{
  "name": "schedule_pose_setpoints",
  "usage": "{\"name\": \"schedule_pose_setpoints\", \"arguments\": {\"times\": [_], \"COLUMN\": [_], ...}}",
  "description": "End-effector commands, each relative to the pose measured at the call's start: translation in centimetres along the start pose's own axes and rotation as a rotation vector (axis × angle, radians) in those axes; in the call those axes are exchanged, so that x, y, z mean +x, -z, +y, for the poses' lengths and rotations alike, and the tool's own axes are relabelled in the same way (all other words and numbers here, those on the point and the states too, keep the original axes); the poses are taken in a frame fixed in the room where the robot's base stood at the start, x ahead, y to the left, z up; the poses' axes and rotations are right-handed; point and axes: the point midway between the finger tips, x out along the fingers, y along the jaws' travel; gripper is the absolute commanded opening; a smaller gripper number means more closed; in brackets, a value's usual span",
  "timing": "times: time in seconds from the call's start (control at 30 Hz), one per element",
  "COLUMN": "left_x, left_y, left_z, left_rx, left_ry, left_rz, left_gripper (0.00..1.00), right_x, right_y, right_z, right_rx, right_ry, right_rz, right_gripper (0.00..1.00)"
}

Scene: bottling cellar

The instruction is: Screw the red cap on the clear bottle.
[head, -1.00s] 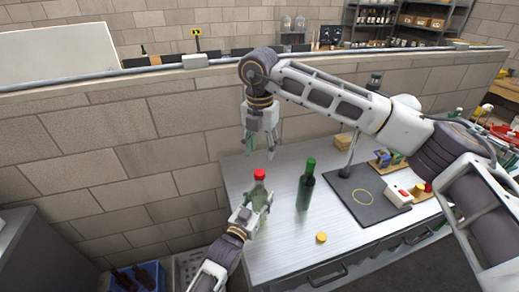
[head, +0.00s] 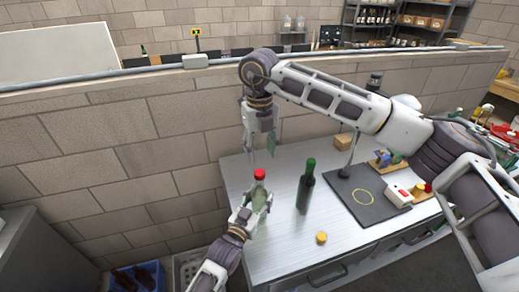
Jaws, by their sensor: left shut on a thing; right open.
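The clear bottle (head: 259,196) stands upright near the left end of the metal bench, with the red cap (head: 260,174) on top of its neck. I cannot tell how tightly the cap sits. My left gripper (head: 254,205) is shut around the bottle's body from the lower left and hides part of it. My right gripper (head: 261,146) is open and empty, pointing down above the red cap and apart from it.
A dark green bottle (head: 306,188) stands close to the right of the clear bottle. A yellow cap (head: 321,238) lies near the bench's front. A dark mat (head: 350,185) with a yellow ring and a white-and-red device (head: 398,195) are further right. A block wall (head: 130,150) rises behind.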

Motion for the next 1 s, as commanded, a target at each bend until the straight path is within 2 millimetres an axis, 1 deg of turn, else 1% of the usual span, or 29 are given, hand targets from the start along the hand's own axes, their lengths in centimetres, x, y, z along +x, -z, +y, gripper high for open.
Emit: {"name": "schedule_pose_setpoints", "arguments": {"times": [1.0], "left_x": [0.01], "left_y": [0.02], "left_z": [-0.02], "left_rx": [0.000], "left_ry": [0.000], "left_rz": [0.000], "left_gripper": [0.00], "right_x": [0.05], "right_y": [0.14], "right_z": [0.20], "right_rx": [-0.806], "right_ry": [-0.013], "right_rz": [0.004], "right_gripper": [0.48]}}
